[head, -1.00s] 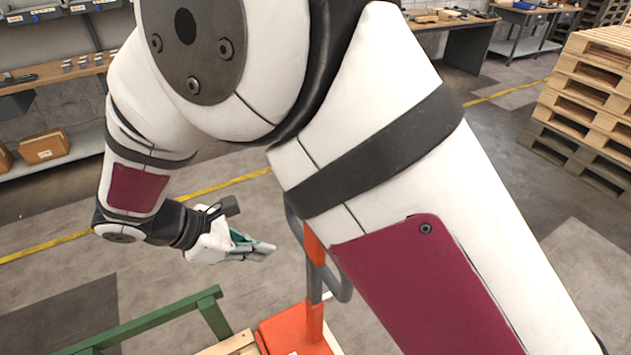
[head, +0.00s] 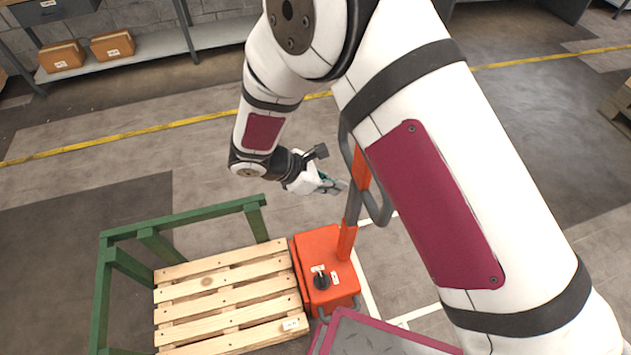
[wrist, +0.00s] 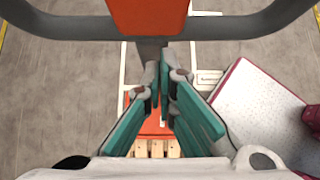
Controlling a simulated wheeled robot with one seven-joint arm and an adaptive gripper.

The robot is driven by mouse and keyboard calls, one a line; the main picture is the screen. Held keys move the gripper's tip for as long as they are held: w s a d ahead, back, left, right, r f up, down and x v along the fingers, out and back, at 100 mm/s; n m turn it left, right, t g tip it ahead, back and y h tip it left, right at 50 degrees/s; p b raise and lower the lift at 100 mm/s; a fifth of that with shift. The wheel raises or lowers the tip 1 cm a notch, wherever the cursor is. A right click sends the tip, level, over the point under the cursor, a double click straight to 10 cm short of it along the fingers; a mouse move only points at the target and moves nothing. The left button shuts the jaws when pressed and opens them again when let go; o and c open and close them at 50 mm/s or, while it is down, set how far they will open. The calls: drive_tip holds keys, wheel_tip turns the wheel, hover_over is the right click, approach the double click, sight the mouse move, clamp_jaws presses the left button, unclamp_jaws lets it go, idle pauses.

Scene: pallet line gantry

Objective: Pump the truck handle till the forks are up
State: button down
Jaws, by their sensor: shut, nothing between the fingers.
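The orange pallet truck body (head: 325,268) stands on the floor with a dark knob on top. Its handle (head: 361,167) rises from it as an orange and grey stem with a grey loop, partly hidden behind my arm. In the wrist view the handle's grey loop (wrist: 240,28) spans the top. My gripper (head: 340,187) is beside the handle stem, left of it. In the wrist view the teal fingers of my gripper (wrist: 160,75) are shut and empty, below the loop in the picture. The forks are hidden by a wooden pallet (head: 228,280).
A green rail frame (head: 180,219) stands around the pallet's back and left. My dark-topped, maroon-edged base is close to the truck's front right. A shelf with cartons (head: 112,44) stands at the back left. Grey floor behind the truck is clear.

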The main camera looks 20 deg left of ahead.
drive_tip(key=shift+w+d, duration=0.65)
drive_tip(key=shift+d, duration=0.15)
drive_tip(key=shift+d, duration=0.1)
drive_tip(key=shift+w+d, duration=0.2)
drive_tip(key=w+d+f+g+y+b, duration=0.1)
drive_tip(key=w+d+f+b, duration=0.2)
drive_tip(key=w+d, duration=0.6)
drive_tip(key=w+d+f+g+y+b, duration=0.1)
drive_tip(key=w+d+f+y+b, duration=0.1)
drive_tip(key=w+d+b, duration=0.3)
drive_tip(key=w+d+f, duration=0.1)
drive_tip(key=w+d, duration=0.3)
drive_tip(key=d, duration=0.7)
drive_tip(key=shift+w+f+g, duration=0.3)
drive_tip(key=shift+w+f, duration=0.1)
